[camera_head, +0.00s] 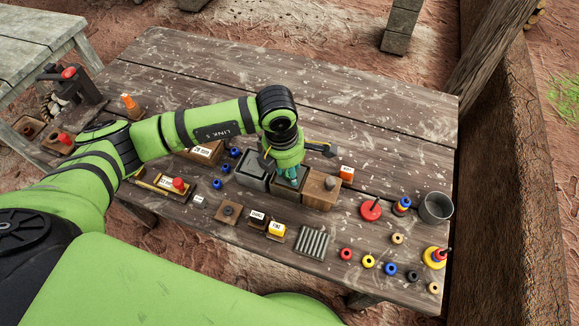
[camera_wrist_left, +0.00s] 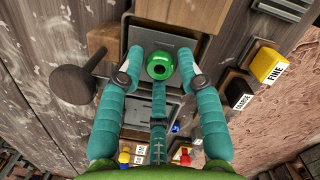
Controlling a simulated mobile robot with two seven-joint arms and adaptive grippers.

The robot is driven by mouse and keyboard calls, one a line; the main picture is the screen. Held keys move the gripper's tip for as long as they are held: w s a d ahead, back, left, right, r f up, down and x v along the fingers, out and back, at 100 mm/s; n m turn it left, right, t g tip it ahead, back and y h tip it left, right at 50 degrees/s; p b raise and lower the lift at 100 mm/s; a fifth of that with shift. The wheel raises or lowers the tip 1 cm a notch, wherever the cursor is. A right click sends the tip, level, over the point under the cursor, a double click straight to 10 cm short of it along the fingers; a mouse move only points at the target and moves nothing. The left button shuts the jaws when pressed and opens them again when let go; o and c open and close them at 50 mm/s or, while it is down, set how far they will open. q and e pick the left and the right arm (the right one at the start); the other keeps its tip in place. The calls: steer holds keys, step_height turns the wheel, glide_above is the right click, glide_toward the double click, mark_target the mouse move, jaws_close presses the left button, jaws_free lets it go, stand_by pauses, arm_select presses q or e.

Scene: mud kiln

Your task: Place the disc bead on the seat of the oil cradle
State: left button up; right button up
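The disc bead (camera_wrist_left: 160,65) is a green ring with a dark hole. In the left wrist view it sits between the teal fingertips of my left gripper (camera_wrist_left: 160,60), which close in on it from both sides with a third finger below. A grey square block (camera_wrist_left: 160,10), possibly the oil cradle, lies behind the bead; I cannot tell whether they touch. In the head view my left gripper (camera_head: 290,178) points down over a dark grey block (camera_head: 287,187) in the middle of the table and hides the bead. My right gripper is not in view.
A ridged grey plate (camera_head: 312,242), coloured beads, spindles and a metal cup (camera_head: 436,207) are at the right. The back of the table (camera_head: 370,100) is clear.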

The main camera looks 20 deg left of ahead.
mark_target(285, 175)
arm_select(q)
steer(key=shift+r, duration=0.1)
steer(key=shift+r, duration=0.25)
step_height(285, 175, up, 12)
steer(key=a+b, duration=0.1)
steer(key=b, duration=0.1)
steer(key=shift+s+f, duration=0.2)
steer(key=shift+s, duration=0.25)
